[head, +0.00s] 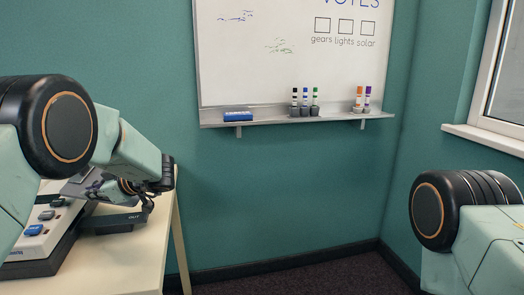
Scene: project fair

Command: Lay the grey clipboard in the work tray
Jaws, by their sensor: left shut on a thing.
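My left gripper (97,188) is over the white table at the left, its wrist bent back toward the left. It is shut on a flat grey piece, which looks like the grey clipboard (77,187); my arm hides part of it. The piece is held tilted, above the table. Just below and to the right of it, a low dark grey-green tray (122,219) with "OUT" on its front sits on the table. I cannot tell for sure that it is the work tray. My right gripper is out of view; only part of my right arm shows.
A sloped panel with blue and dark buttons (36,230) stands on the white table (135,262), left of the tray. The table's right edge is close to the tray. A whiteboard (290,55) with a ledge of markers and a blue eraser (238,116) hangs behind.

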